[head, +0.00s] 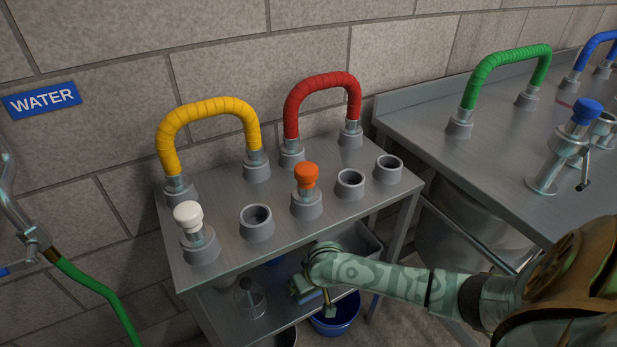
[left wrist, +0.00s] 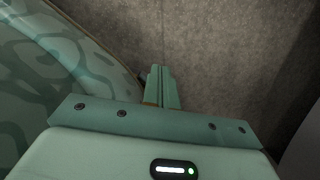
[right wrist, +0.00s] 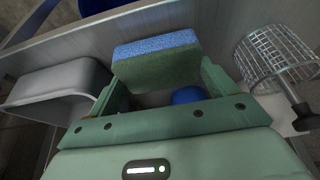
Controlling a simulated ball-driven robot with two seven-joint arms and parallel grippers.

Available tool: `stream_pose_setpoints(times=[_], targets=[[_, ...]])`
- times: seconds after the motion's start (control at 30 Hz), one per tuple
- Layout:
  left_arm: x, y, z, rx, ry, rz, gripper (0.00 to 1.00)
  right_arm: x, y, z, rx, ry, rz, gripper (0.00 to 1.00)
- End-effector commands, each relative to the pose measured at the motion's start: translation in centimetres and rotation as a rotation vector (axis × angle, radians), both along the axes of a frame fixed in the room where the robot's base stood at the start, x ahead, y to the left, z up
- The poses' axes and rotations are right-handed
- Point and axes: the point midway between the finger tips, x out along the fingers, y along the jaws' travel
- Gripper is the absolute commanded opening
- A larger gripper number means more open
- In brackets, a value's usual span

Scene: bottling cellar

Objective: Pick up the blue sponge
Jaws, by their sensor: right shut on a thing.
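The blue sponge (right wrist: 157,50), a block with a blue face and a dark green face, is between the two fingers of my right gripper (right wrist: 163,85) in the right wrist view. The fingers are shut on its two ends. In the head view my right arm reaches down to the lower shelf of the steel stand, and the gripper (head: 318,291) is partly hidden by the wrist. My left gripper (left wrist: 162,88) is shut and empty in front of a bare wall in the left wrist view.
Near the sponge are a grey metal tray (right wrist: 55,88), a wire basket (right wrist: 270,60) and a round blue thing (right wrist: 188,95). A blue bucket (head: 338,318) stands below. The stand's top (head: 290,236) carries hose loops, sockets and plugs; a steel counter (head: 490,150) is at right.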

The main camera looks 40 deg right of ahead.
Motion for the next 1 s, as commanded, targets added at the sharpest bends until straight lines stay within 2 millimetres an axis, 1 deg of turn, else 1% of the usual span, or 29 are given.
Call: stream_pose_setpoints(times=[0.03,0.13,0.2,0.3,0.4,0.5,0.6,0.7,1.0], targets=[[-1.6,0.2,0.3,-0.004,0.01,0.021,0.0,-0.9,0.3,0.8,0.002,-0.005,0.0,0.64],[-4.5,0.3,0.6,-0.014,0.025,0.07,0.0,-3.0,0.8,0.9,0.001,-0.005,0.0,0.64],[-4.4,-0.5,1.5,-0.03,0.004,0.096,0.0,-5.4,1.4,1.2,0.002,-0.006,-0.001,0.64],[-4.9,-1.3,2.4,-0.044,-0.008,0.126,0.0,-8.3,2.1,1.0,0.003,-0.006,-0.002,0.64],[-5.3,-2.0,3.1,-0.056,-0.016,0.151,0.0,-10.8,2.6,0.8,0.002,-0.004,-0.001,0.64],[-5.6,-2.4,3.6,-0.064,-0.022,0.168,0.0,-12.8,3.1,0.6,0.001,-0.003,-0.001,0.64],[-5.8,-2.8,3.8,-0.07,-0.025,0.18,0.0,-14.1,3.4,0.4,0.0,-0.002,-0.001,0.64],[-6.0,-3.0,4.0,-0.072,-0.026,0.188,0.0,-14.9,3.6,0.2,0.001,-0.002,-0.001,0.64],[-6.1,-3.1,4.0,-0.074,-0.025,0.191,0.0,-15.3,3.7,0.0,0.0,-0.001,-0.001,0.64]])
